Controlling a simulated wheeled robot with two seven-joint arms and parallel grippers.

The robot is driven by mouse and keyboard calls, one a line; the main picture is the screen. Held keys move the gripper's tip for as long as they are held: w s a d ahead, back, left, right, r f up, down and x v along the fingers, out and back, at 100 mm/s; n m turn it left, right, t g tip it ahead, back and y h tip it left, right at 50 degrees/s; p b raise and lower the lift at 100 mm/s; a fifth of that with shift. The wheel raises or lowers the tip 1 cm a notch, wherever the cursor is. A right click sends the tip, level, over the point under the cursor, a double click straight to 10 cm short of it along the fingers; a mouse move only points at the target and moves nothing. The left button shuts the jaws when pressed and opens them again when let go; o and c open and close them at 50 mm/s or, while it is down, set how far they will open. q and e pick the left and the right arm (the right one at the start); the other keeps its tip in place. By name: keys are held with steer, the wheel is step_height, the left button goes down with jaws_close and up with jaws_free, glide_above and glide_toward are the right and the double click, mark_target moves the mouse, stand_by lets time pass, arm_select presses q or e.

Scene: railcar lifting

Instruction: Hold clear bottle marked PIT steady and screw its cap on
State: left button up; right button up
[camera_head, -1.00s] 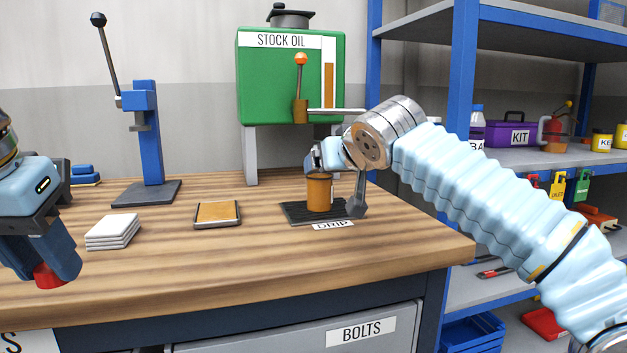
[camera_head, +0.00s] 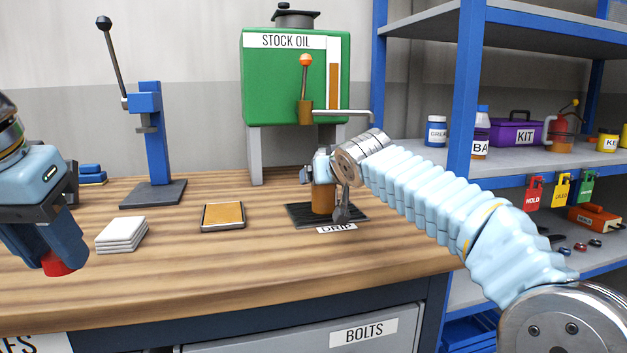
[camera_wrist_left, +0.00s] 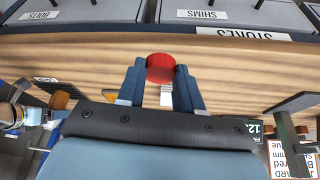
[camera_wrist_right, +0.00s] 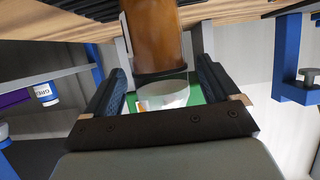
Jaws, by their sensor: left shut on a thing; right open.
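A bottle with amber contents (camera_head: 323,202) stands upright on the dark drip mat (camera_head: 297,214). In the right wrist view the bottle (camera_wrist_right: 155,35) shows an amber body, a dark band and a clear, pale end; no PIT mark is readable. My right gripper (camera_head: 318,172) is at the bottle's upper part. Its fingers (camera_wrist_right: 164,78) are open, one on each side of the bottle. My left gripper (camera_head: 62,258) is shut on a red cap (camera_wrist_left: 160,68), held above the bench's left side, well apart from the bottle.
The green STOCK OIL tank (camera_head: 285,85) stands behind the mat, its spout above my right gripper. A blue press (camera_head: 153,140), white tiles (camera_head: 121,234) and a shallow brown-topped tray (camera_head: 223,216) stand on the wooden bench. A blue shelf (camera_head: 466,100) is at the right.

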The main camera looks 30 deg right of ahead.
arm_select(q)
steer(key=shift+r+p, duration=0.6)
steer(key=shift+r, duration=0.35)
arm_select(e)
steer(key=x, duration=0.2)
steer(key=shift+w+d, duration=0.1)
steer(key=shift+w, duration=0.25)
steer(key=shift+w+d+f, duration=0.1)
steer(key=shift+w+f, duration=0.15)
steer(key=shift+w, duration=0.1)
steer(key=c, duration=1.3)
steer(key=shift+r, duration=0.15)
